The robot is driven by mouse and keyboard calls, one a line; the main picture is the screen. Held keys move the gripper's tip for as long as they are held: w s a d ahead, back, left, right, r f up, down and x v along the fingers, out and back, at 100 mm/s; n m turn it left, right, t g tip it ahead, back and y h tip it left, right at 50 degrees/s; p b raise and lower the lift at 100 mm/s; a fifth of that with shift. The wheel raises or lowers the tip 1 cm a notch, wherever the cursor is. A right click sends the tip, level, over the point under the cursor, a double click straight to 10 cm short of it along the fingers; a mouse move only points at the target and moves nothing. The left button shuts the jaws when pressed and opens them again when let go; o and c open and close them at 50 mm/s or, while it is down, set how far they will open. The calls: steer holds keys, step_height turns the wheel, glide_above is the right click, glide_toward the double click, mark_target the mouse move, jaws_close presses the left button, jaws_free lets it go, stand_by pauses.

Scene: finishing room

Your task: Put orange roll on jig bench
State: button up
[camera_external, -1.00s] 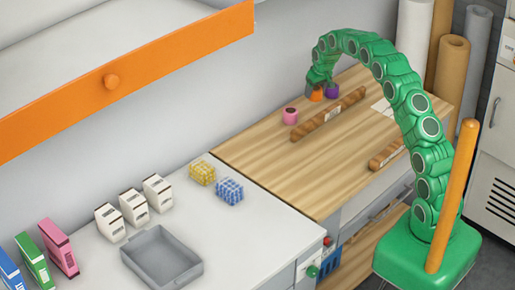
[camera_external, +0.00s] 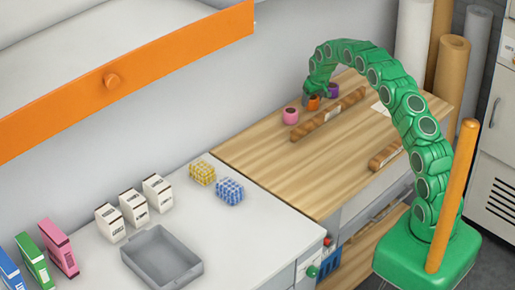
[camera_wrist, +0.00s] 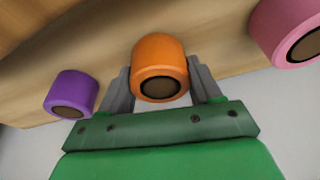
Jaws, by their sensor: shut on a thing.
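The orange roll (camera_external: 313,104) is at the far end of the wooden-topped bench (camera_external: 262,158), between the pink roll (camera_external: 290,116) and the purple roll (camera_external: 333,90). My gripper (camera_external: 308,100) is shut on it. In the wrist view the orange roll (camera_wrist: 160,62) sits between both fingers of my gripper (camera_wrist: 160,78), its dark core facing the camera. I cannot tell whether it is clear of the wood. In the wrist view the purple roll (camera_wrist: 72,92) is at left and the pink roll (camera_wrist: 290,32) at upper right. No label shows which surface is the jig bench.
A long brown piece (camera_external: 328,114) lies near the rolls, and a shorter one (camera_external: 386,154) lies at the right edge. The white counter (camera_external: 225,243) holds a grey tray (camera_external: 190,268), small boxes, and yellow and blue blocks. The front-left wood is clear.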

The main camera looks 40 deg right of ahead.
mark_target(316, 100)
steer(key=shift+f, duration=0.1)
steer(key=o, duration=1.1)
steer(key=v, duration=1.1)
steer(key=shift+v, duration=0.8)
